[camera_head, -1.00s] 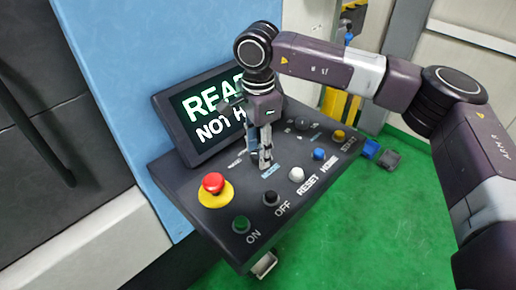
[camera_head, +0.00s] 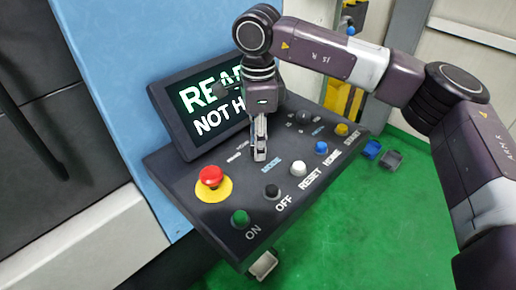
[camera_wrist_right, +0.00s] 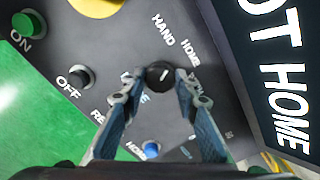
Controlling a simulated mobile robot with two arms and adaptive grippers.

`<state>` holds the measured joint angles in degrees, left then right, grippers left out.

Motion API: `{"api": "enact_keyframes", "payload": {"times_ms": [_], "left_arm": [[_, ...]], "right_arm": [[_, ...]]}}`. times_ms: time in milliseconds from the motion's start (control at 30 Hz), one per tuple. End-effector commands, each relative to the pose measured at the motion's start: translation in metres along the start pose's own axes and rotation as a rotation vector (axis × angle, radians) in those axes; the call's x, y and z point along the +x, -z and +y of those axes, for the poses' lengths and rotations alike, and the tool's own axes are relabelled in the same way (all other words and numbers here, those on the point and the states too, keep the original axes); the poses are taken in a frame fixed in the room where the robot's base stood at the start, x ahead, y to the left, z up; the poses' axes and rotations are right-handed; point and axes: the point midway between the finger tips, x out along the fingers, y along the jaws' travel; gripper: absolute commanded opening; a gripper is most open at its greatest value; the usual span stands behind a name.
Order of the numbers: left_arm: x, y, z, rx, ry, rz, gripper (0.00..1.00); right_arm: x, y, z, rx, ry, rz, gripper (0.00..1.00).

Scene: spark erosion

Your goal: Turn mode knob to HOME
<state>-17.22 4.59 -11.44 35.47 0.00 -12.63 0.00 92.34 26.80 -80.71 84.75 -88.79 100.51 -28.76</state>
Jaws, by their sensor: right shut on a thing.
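The mode knob (camera_wrist_right: 158,73) is small, round and black with a short white mark. In the right wrist view it sits between the fingertips of my right gripper (camera_wrist_right: 159,80), which is shut on it. The labels HAND (camera_wrist_right: 164,29) and HOME (camera_wrist_right: 190,52) are printed close by. The mark seems to lean toward these labels, but I cannot tell which one it points at. In the head view my right gripper (camera_head: 260,153) reaches down to the control panel (camera_head: 188,183) above the MODE label and hides the knob. My left gripper is not in view.
The tilted screen (camera_head: 180,125) behind the gripper reads partly "NOT HOME". A red emergency button (camera_head: 211,175) is left of the gripper. Green (camera_head: 240,218), black (camera_head: 271,191), white (camera_head: 298,168), blue (camera_head: 321,147) and yellow (camera_head: 341,129) buttons line the panel's front.

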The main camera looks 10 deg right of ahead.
Motion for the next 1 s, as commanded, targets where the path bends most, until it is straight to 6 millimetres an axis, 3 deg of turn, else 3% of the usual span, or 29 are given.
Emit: {"api": "enact_keyframes", "payload": {"times_ms": [100, 500, 1000], "left_arm": [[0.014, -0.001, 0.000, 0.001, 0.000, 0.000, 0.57], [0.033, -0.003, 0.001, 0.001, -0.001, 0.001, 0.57], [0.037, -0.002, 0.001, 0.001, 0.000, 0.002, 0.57]], "right_arm": [[0.003, -0.001, -0.001, 0.099, 0.003, -0.002, 0.04], [0.000, -0.001, -0.001, 0.369, 0.004, -0.003, 0.04], [-0.002, 0.000, -0.001, 0.464, 0.003, -0.002, 0.04]]}}
